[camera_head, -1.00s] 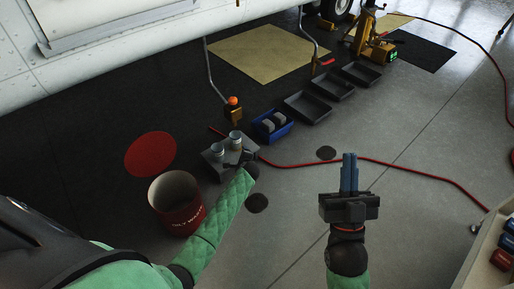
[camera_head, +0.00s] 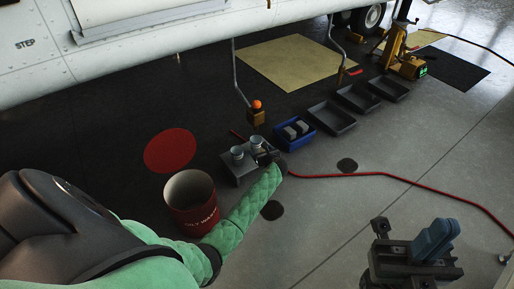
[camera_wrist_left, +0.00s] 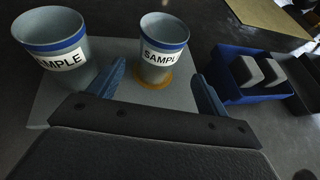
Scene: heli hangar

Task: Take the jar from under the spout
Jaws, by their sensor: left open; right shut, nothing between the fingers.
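Two grey jars with blue bands and SAMPLE labels stand upright on a grey block (camera_head: 232,172). In the left wrist view one jar (camera_wrist_left: 160,62) stands on an orange ring, with the other jar (camera_wrist_left: 60,38) to its left. In the head view they are a right jar (camera_head: 256,143) and a left jar (camera_head: 237,154). My left gripper (camera_wrist_left: 160,88) is open, its blue fingers spread to either side of the ringed jar's lower part; contact cannot be told. A bent pipe with an orange ball (camera_head: 257,104) hangs behind the jars. My right gripper (camera_head: 436,238) is shut and empty.
A red waste bin (camera_head: 193,222) stands left of my left forearm. A blue bin (camera_head: 294,146) with grey items is right of the block, with grey trays (camera_head: 332,118) beyond. A red hose (camera_head: 380,174) crosses the floor. Open floor lies between my arms.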

